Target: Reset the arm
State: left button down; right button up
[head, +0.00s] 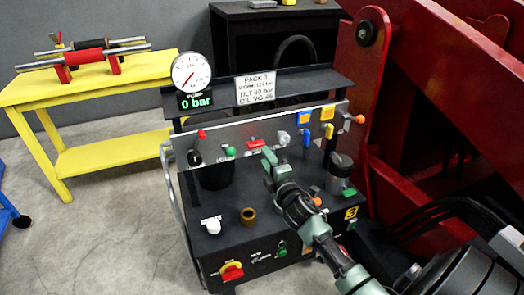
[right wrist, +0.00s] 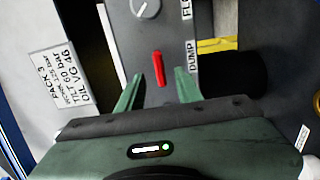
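The hydraulic power pack (head: 200,245) stands in the middle of the head view with a grey valve panel (head: 181,147). A red lever (head: 256,143) sits on the panel; it also shows in the right wrist view (right wrist: 158,68), near a DUMP label. My right gripper (head: 268,157) is at the panel, just in front of this lever. In the right wrist view its two fingers (right wrist: 158,88) are apart, one on each side of the lever's lower end, with gaps visible. Whether they touch it is not shown. The pressure gauge (head: 191,72) display reads 0 bar. My left gripper is out of view.
A large red steel frame (head: 440,40) stands close on the right. A yellow bench (head: 100,155) with red-and-steel parts is at left. Grey floor is clear at lower left.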

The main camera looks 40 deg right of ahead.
jog(key=shift+s+a, duration=0.15)
jog(key=shift+s, duration=0.45)
